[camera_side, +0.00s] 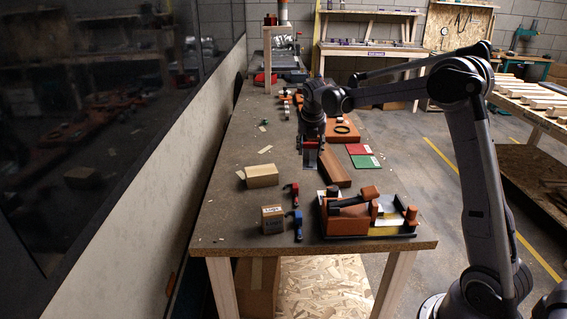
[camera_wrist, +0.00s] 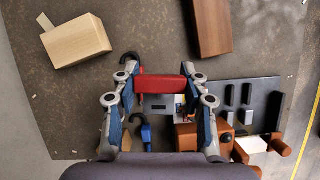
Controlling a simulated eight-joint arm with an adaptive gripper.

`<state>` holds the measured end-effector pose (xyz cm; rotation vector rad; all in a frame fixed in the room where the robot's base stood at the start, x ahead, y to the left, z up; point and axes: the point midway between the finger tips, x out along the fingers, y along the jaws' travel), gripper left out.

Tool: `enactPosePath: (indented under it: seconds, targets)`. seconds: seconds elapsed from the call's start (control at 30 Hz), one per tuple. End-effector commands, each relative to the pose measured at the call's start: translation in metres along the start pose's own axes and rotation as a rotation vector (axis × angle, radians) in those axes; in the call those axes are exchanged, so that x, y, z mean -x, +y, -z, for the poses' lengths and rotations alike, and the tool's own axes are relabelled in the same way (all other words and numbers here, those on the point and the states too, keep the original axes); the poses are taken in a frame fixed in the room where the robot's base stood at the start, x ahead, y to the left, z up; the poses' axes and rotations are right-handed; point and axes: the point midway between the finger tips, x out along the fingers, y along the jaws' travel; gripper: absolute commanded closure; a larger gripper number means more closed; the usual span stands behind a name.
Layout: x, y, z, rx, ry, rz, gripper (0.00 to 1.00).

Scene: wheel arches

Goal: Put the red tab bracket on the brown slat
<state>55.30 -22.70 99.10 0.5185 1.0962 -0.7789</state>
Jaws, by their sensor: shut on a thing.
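My gripper (camera_wrist: 161,88) is shut on the red tab bracket (camera_wrist: 162,83), with a finger at each end of its red bar. A grey plate with a dark slot shows below the bar in the wrist view. In the side view my gripper (camera_side: 311,147) is over the table, with the bracket's grey plate (camera_side: 310,160) hanging below it. The brown slat (camera_side: 336,170) lies on the table, just right of the gripper in the side view. In the wrist view the slat (camera_wrist: 212,24) is at the top, right of centre, apart from the bracket.
A pale wood block (camera_side: 262,176), red clamp (camera_side: 294,194), blue clamp (camera_side: 298,225) and small wooden box (camera_side: 272,219) are at the left and front. A dark tray (camera_side: 403,230) with orange-brown parts is front right. Green and red cards (camera_side: 364,161) lie beyond the slat.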

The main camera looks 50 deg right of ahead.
Motion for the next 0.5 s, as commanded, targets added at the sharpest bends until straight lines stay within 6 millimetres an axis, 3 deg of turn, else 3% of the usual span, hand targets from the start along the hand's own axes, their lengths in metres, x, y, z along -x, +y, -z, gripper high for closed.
enactPosePath:
  seconds: [0.03, 0.3, 0.5]
  targets:
    - [-0.001, -0.026, -0.011, -0.036, 0.000, 0.015, 0.90]
    - [-0.003, -0.141, -0.044, -0.178, -0.001, 0.074, 0.90]
    - [0.000, -0.197, -0.051, -0.244, -0.003, 0.102, 0.90]
